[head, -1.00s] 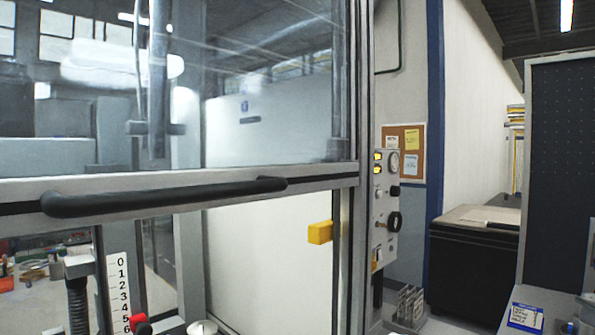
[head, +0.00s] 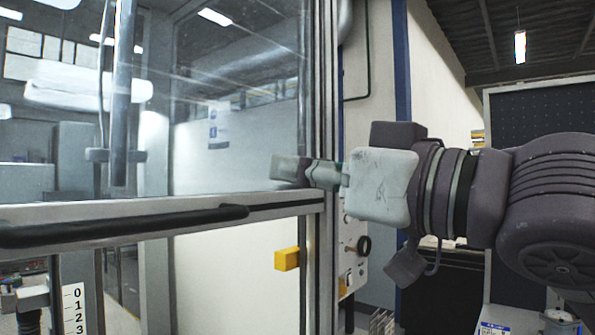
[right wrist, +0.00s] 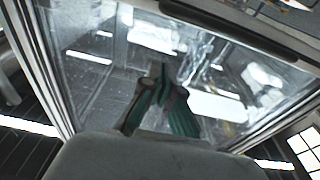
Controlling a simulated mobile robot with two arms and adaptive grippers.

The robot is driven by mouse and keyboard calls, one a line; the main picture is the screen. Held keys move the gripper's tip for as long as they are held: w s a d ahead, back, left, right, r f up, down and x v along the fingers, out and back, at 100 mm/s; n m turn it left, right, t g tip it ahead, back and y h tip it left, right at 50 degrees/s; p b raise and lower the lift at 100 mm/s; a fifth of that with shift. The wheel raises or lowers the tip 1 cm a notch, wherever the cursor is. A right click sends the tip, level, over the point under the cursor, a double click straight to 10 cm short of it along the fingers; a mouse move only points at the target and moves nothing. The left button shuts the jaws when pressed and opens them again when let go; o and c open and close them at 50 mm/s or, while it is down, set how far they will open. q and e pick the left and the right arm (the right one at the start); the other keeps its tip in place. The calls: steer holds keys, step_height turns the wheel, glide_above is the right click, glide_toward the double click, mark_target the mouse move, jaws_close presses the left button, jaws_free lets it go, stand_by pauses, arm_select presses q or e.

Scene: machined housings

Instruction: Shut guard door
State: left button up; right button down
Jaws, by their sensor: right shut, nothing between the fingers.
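The guard door is a clear framed panel (head: 235,120) with a pale bottom rail (head: 285,200) and a long black handle (head: 130,222). The door is raised, with an open gap below the rail. My right gripper (head: 276,168) is shut and empty, in front of the panel's lower right part, just above the rail and right of the handle. In the right wrist view its fingers (right wrist: 163,85) meet before the clear panel, and the black handle (right wrist: 235,30) crosses the top. I cannot tell whether the fingers touch the panel. My left gripper is not in view.
A yellow block (head: 287,259) shows in the gap below the rail. A numbered scale (head: 75,308) stands at lower left. A control panel (head: 352,265) with knobs is right of the door post, partly hidden by my arm. A dark perforated board (head: 535,125) stands at right.

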mark_target(241, 210)
steer(key=p+x, duration=0.3)
steer(key=x, duration=0.4)
steer(key=shift+w+a+r, duration=0.1)
steer(key=shift+a+r, duration=0.15)
steer(key=shift+a, duration=0.1)
steer(key=f, duration=0.3)
steer(key=d+f, duration=0.1)
steer(key=shift+s+f, duration=0.2)
steer(key=shift+s, duration=0.1)
steer(key=shift+a, duration=0.1)
